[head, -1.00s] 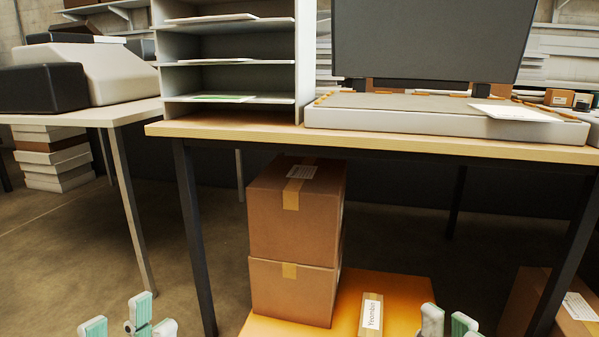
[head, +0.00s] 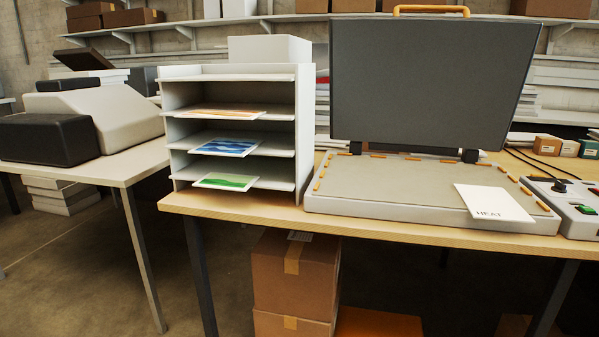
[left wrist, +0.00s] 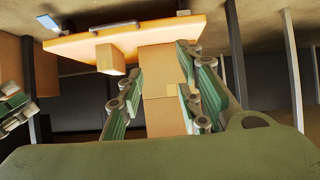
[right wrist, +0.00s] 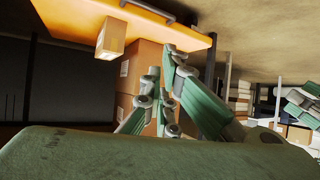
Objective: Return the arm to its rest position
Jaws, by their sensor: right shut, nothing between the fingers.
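Neither arm shows in the head view now. In the left wrist view my left gripper (left wrist: 160,88) has its green-padded fingers spread apart with nothing between them. In the right wrist view my right gripper (right wrist: 160,98) has its fingers close together, holding nothing. Both hang clear in front of the table, with boxes beyond them. The laminator (head: 420,190) stands on the wooden table with its dark lid (head: 430,85) raised.
A paper sorter (head: 305,130) with coloured sheets stands left of the laminator. A control box (head: 570,215) is at the right. Cartons (head: 295,270) are stacked under the wooden table (head: 400,232). A side table (head: 110,165) with a machine (head: 110,110) is at the left.

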